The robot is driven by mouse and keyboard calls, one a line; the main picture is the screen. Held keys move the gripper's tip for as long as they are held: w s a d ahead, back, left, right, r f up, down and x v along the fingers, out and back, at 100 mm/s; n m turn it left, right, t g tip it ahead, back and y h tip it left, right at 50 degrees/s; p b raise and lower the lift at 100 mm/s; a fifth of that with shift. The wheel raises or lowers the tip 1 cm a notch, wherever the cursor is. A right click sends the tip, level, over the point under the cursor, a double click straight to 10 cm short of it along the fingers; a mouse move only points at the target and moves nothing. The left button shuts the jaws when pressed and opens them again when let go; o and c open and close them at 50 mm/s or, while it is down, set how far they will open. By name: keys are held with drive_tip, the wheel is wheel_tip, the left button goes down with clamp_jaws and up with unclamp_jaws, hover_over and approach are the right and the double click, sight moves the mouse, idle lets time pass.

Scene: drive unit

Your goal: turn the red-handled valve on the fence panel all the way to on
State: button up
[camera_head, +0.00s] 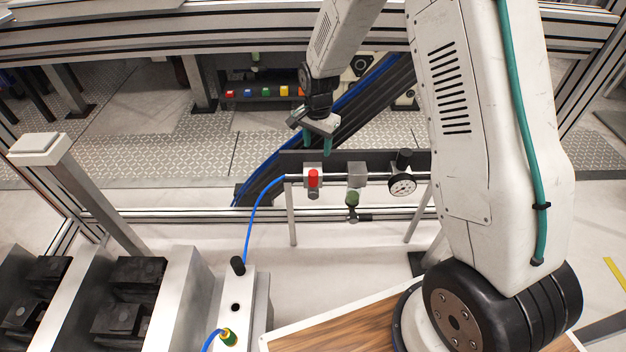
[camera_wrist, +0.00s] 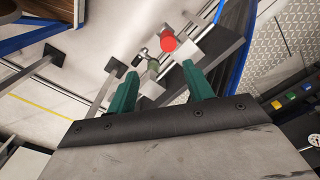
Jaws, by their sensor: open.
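The red-handled valve (camera_head: 314,179) sits on a horizontal pipe on the fence panel, left of centre on that pipe. Its red handle also shows in the wrist view (camera_wrist: 168,41), with a grey block beside it. My gripper (camera_head: 318,142) is above and just behind the valve in the head view, apart from it. In the wrist view its two green fingers (camera_wrist: 160,88) are spread apart and empty, with the red handle beyond their tips. The valve's lower body is partly hidden in the wrist view.
Colored buttons (camera_head: 265,92) stand behind the fence. Machine blocks fill the lower left.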

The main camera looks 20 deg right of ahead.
sight(313, 179)
drive_tip(key=shift+m, duration=0.9)
drive_tip(key=f, duration=0.5)
drive_tip(key=w+f, duration=0.1)
drive_tip(key=f, duration=0.5)
drive_tip(key=w+f, duration=0.1)
drive_tip(key=f, duration=0.5)
drive_tip(key=shift+a+f, duration=0.1)
drive_tip(key=shift+a, duration=0.15)
clamp_jaws()
